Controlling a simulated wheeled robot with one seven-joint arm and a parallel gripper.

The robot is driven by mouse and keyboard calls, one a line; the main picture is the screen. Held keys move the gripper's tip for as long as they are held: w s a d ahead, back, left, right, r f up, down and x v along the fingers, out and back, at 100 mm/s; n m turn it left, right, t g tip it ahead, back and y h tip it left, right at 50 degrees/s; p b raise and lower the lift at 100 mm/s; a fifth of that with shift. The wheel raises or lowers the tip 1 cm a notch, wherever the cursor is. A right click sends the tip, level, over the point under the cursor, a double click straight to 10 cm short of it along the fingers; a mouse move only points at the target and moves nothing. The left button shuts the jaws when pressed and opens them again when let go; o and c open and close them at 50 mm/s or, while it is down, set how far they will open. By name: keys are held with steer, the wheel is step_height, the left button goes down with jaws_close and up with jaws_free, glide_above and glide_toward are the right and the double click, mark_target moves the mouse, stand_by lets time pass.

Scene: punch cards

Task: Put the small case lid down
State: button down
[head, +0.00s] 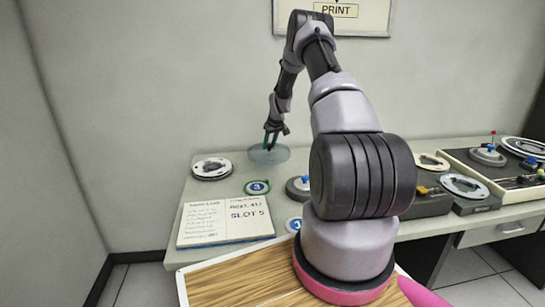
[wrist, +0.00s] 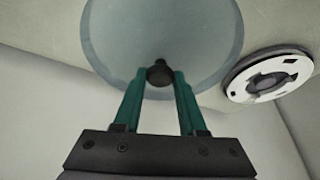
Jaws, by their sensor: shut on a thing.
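The small case lid (head: 278,155) is a round, see-through disc with a dark knob at its centre. It is at the back left of the desk in the head view, and it fills the top middle of the wrist view (wrist: 205,40). My gripper (head: 272,141) is shut on the lid's knob (wrist: 159,73), with the teal fingers on either side of it. I cannot tell whether the lid touches the desk or hangs just above it.
A white-and-dark reel (head: 212,168) lies left of the lid. A disc marked 3 (head: 257,187) and an open book (head: 225,222) lie nearer on the desk (head: 200,194). Other round devices and a control panel (head: 520,185) stand to the right. The wall is close behind.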

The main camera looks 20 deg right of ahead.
mark_target(270, 151)
steer(key=shift+a+f, duration=0.1)
steer(key=shift+f, duration=2.35)
steer(key=shift+f, duration=0.1)
steer(key=shift+c, duration=2.3)
jaws_free()
